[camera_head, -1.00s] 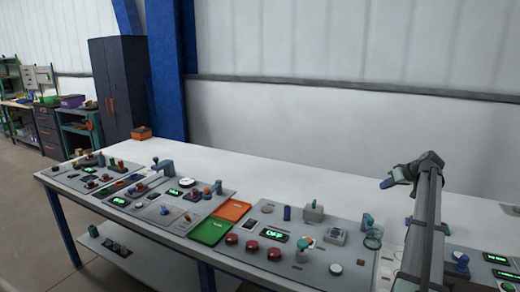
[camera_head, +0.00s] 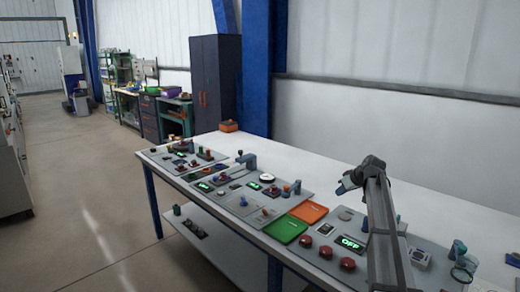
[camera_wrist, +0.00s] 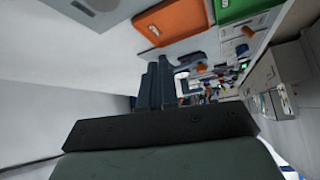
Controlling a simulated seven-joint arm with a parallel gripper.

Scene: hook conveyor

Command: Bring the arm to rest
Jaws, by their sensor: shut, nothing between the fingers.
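My arm rises over the right part of the bench in the head view, with its links folded at the top. My gripper (camera_head: 345,185) is at the end of the folded arm, pointing left, and is small and dark there. In the wrist view my gripper's two dark fingers (camera_wrist: 157,84) are together, with nothing between them. The gripper is in the air above the bench (camera_head: 400,188) and touches nothing that I can see. Part of the control panels behind the arm is hidden.
An orange tray (camera_head: 308,212) and a green tray (camera_head: 285,230) lie on the bench among panels with red buttons (camera_head: 347,264) and a lit OFF display (camera_head: 351,243). A dark cabinet (camera_head: 214,85) stands beyond the bench. Open floor (camera_head: 90,190) is at the left.

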